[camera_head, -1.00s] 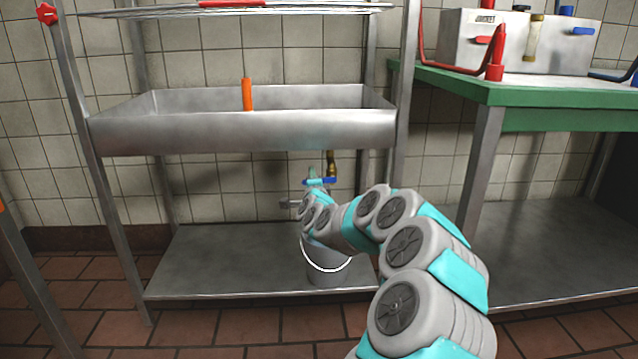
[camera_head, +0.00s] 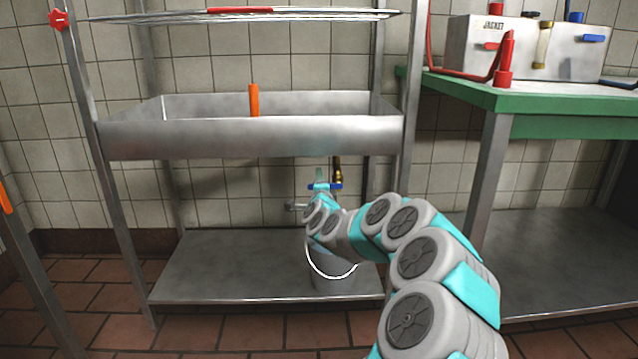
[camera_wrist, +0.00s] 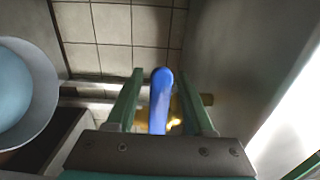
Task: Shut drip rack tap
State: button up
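The drip rack tap is a brass valve (camera_head: 337,172) under the steel trough, with a blue lever (camera_head: 331,186) that looks crosswise in the head view. In the wrist view the blue lever (camera_wrist: 160,100) stands between my two green fingers, with gaps visible on both sides. My gripper (camera_wrist: 162,78) is open around the lever. Brass (camera_wrist: 178,118) shows behind the lever. In the head view my gripper (camera_head: 320,178) is small and partly hides the lever's left part.
A bucket (camera_head: 335,278) with a white handle stands on the rack's lower shelf (camera_head: 215,265); in the wrist view the bucket (camera_wrist: 45,90) holds pale blue contents. The trough (camera_head: 250,138) hangs above.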

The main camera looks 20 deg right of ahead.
jog(key=v, duration=0.7)
jog(key=shift+s+p, duration=0.4)
jog(key=shift+a, duration=0.15)
dwell(0.3)
